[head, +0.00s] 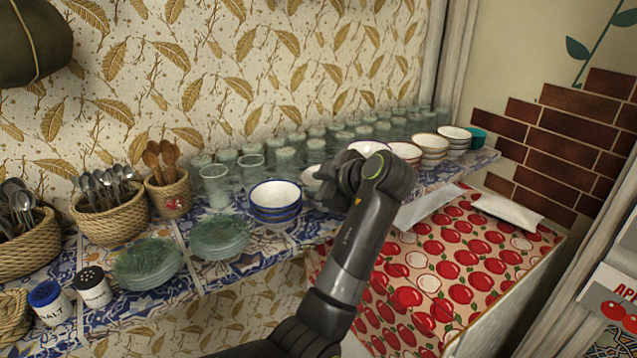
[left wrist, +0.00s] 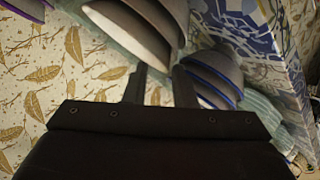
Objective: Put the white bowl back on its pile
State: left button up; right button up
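White bowls (head: 310,176) stand on the tiled shelf, partly hidden behind my left gripper (head: 335,185). In the left wrist view plain white bowls (left wrist: 140,22) show nested and tilted at the top. The fingers of my left gripper (left wrist: 159,85) are apart there, with the lower rim of these bowls close to their tips. I cannot tell whether the rim lies between the tips or touches them. Which white bowl is the loose one is not clear. My right gripper is not in view.
A blue-rimmed bowl pile (head: 275,198) is just left of the gripper, also in the left wrist view (left wrist: 215,78). A purple-rimmed bowl (head: 368,147) and brown-rimmed piles (head: 431,143) stand right. Glasses (head: 215,185) line the back; glass plates (head: 219,235) sit left.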

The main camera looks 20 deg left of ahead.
pick_arm(q)
jog(key=shift+o, duration=0.5)
jog(key=shift+s+d, duration=0.1)
jog(key=shift+d, duration=0.1)
jog(key=b+v, duration=0.4)
jog(key=v, duration=0.7)
jog(key=shift+s+d+r+b, duration=0.15)
jog(key=shift+s+r+b, duration=0.05)
jog(key=shift+b, duration=0.2)
